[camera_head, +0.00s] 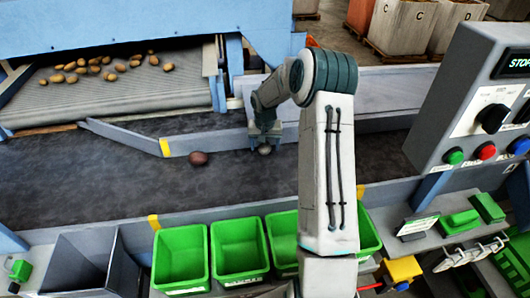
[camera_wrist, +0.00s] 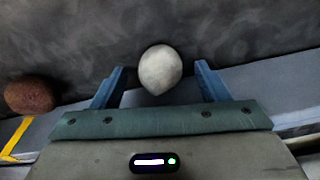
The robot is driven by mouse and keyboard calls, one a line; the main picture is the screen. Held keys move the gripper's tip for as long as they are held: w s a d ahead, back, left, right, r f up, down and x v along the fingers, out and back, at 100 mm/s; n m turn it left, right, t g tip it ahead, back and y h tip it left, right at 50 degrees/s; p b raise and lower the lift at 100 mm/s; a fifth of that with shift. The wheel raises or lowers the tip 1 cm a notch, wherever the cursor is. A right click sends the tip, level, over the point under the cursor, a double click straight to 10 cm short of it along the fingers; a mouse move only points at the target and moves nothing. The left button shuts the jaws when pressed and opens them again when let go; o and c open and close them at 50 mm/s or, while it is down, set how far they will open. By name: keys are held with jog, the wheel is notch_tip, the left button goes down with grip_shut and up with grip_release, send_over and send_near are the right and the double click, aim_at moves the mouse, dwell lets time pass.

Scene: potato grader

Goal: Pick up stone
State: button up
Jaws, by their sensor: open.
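The stone (camera_wrist: 160,69) is pale grey and rounded, lying on the dark belt. In the wrist view it sits between the two blue fingers of my gripper (camera_wrist: 160,82), with a gap on each side. My gripper is open and is not holding it. In the head view my gripper (camera_head: 264,140) is low over the belt near its far side wall, and the stone (camera_head: 265,150) shows just at its fingertips.
A reddish-brown potato (camera_head: 198,158) lies on the belt (camera_head: 100,170) left of the stone; it also shows in the wrist view (camera_wrist: 30,95). A grey side wall (camera_wrist: 270,92) runs close by my fingers. Green bins (camera_head: 180,258) line the near side. A control box (camera_head: 470,110) stands right.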

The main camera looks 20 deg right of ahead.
jog(key=shift+f, duration=0.15)
jog(key=shift+c, duration=0.3)
jog(key=c, duration=1.1)
